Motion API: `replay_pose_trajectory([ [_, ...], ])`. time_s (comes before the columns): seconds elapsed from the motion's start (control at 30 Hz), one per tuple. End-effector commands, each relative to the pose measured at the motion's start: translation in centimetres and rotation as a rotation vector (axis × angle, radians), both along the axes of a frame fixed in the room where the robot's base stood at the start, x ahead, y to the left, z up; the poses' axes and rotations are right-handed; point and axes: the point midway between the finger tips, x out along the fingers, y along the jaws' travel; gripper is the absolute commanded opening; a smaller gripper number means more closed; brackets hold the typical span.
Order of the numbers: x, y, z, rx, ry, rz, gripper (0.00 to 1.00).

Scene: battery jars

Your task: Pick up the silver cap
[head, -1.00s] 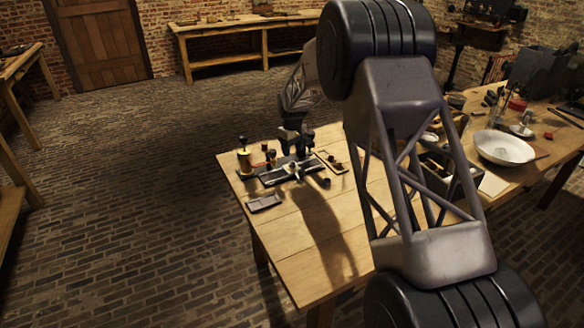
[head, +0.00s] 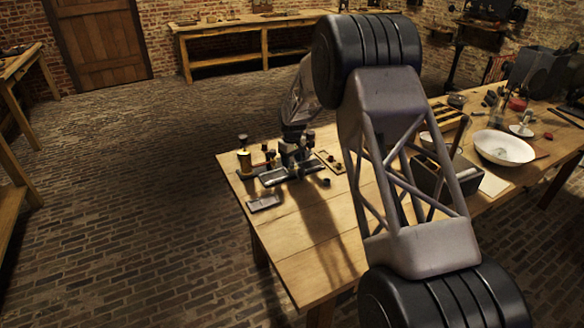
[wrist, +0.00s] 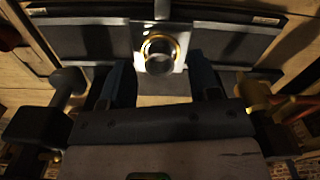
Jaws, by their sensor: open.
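A small round silver piece with a brass ring (wrist: 160,53), which looks like the silver cap, sits on a bright metal plate in the wrist view. My gripper (wrist: 161,84) is open. Its two dark fingers stand apart, left and right of the piece and slightly below it in the picture, with nothing visibly held. Contact cannot be told. In the head view, my gripper (head: 291,162) is low over the dark apparatus on the table, and it hides the cap there.
A brass jar (head: 245,161) with a dark top stands left of my gripper. A small dark tray (head: 265,203) lies in front. A dark box (head: 428,178) and a white bowl (head: 504,148) are to the right. The front of the wooden table (head: 310,240) is clear.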

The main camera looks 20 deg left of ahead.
Motion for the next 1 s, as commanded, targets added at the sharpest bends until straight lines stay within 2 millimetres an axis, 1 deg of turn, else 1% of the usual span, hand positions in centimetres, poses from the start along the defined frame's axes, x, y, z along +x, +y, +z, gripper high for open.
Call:
replay_pose_trajectory([
  [0.03,0.0,-0.02,-0.57,-0.001,0.001,0.0,0.57],
  [0.1,0.03,-0.02,-1.03,-0.001,-0.001,-0.001,0.57],
  [0.2,0.04,-0.01,-1.32,0.0,-0.002,-0.001,0.57],
  [0.73,0.03,-0.02,-1.35,0.0,-0.002,-0.001,0.57],
  [0.77,0.03,-0.02,-1.35,0.0,-0.002,-0.001,0.54],
  [1.0,0.03,-0.03,-1.34,0.0,-0.002,-0.001,0.17],
])
